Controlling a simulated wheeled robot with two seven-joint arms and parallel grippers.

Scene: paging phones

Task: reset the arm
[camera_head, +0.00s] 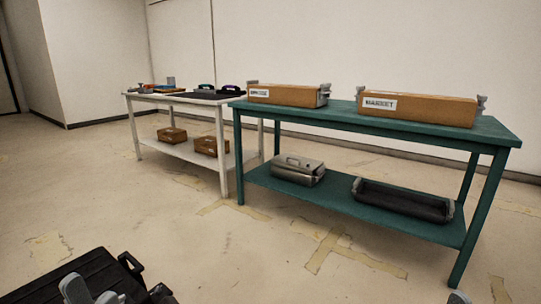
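My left gripper (92,292) shows at the bottom left edge as grey finger parts, cut off by the frame. It is in front of a black case-like thing (62,272) with a handle. I cannot tell whether this gripper is open or shut, or whether it touches the black thing. A small grey tip at the bottom right edge (458,297) appears to be my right gripper; the rest of it is out of the frame.
A teal table (500,131) bears two labelled brown boxes (285,95) (418,108). Its lower shelf holds a silver case (298,168) and a black tray (402,200). A white table (133,101) with small items stands behind left. The taped floor (180,240) in front is clear.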

